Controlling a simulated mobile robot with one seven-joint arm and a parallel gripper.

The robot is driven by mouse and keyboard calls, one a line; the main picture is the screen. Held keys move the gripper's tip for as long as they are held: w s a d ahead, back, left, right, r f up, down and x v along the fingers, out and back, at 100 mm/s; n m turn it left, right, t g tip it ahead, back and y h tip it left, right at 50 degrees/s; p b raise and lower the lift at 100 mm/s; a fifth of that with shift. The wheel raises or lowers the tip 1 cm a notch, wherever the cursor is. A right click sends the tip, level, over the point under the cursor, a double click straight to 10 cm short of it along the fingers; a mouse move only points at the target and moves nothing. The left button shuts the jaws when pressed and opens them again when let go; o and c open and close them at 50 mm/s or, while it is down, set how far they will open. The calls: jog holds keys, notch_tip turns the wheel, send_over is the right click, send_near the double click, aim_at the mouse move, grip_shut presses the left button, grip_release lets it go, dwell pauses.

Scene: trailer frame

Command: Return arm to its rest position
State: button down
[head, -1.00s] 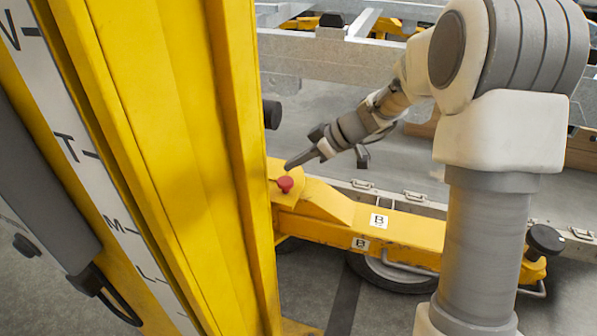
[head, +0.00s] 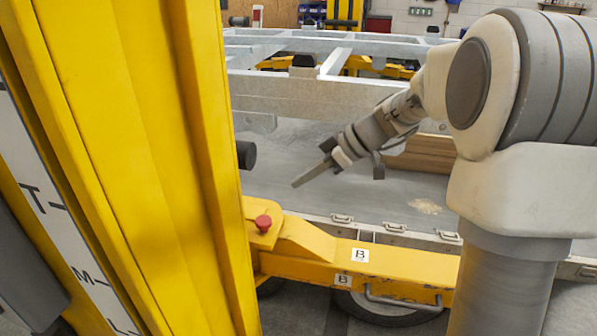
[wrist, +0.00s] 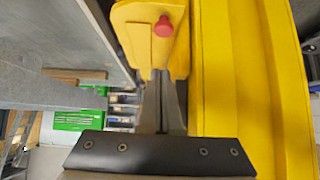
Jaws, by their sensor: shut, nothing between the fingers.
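My gripper (head: 299,183) hangs in the air in the head view, up and to the right of a red mushroom button (head: 263,222). The fingers are together and hold nothing, with a clear gap between their tips and the button. In the wrist view the closed fingers (wrist: 163,100) point toward the yellow housing, and the red button (wrist: 163,26) shows beyond them near the top. My arm is bent, with its forearm reaching left and down from the elbow.
A tall yellow column (head: 130,150) fills the left. A yellow base beam (head: 370,270) with a wheel runs below the gripper. The grey metal trailer frame (head: 290,95) lies behind, with wooden boards (head: 425,152) near my forearm. A green box (wrist: 78,121) shows in the wrist view.

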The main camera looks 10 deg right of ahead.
jog(key=s+d+r+m+h, duration=0.1)
jog(key=s+m+h, duration=0.2)
jog(key=s, duration=0.6)
jog(key=s+d+r+m+t+h+p, duration=0.1)
jog(key=s+d+r+m+h, duration=0.1)
jog(key=s+m, duration=0.4)
jog(key=s+d+r+m+t+h+p, duration=0.1)
jog(key=s+d+m+h, duration=0.1)
jog(key=s, duration=1)
jog(key=shift+r+m+h, duration=0.35)
jog(key=shift+m+h, duration=0.55)
jog(key=shift+m, duration=0.3)
